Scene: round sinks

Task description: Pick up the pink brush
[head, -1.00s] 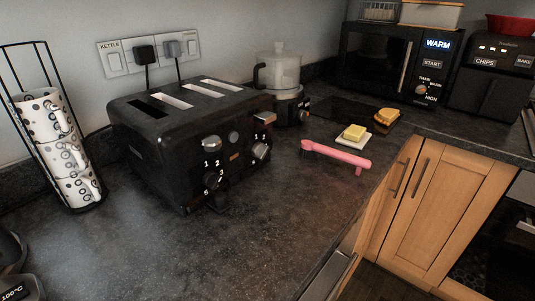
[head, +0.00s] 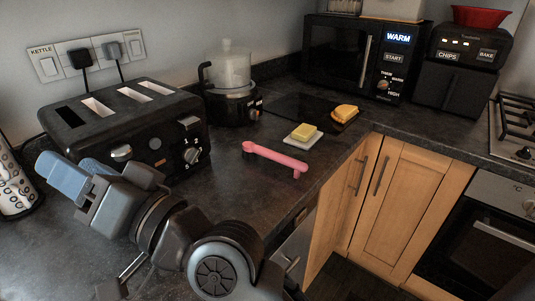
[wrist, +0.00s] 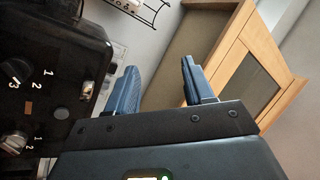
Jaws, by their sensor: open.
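The pink brush (head: 275,158) lies on the dark worktop in the head view, right of the toaster and in front of the butter dish. My gripper (head: 62,176) is at the lower left of the head view, in front of the toaster and well apart from the brush. It points left, away from the brush. In the wrist view my gripper (wrist: 160,85) shows two blue fingers spread apart with nothing between them. The brush does not show in the wrist view.
The black toaster (head: 125,125) stands close behind my gripper; it also shows in the wrist view (wrist: 50,80). Butter on a white dish (head: 303,135), bread (head: 345,113), a food processor (head: 230,85) and a microwave (head: 355,55) stand farther back. The worktop around the brush is clear.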

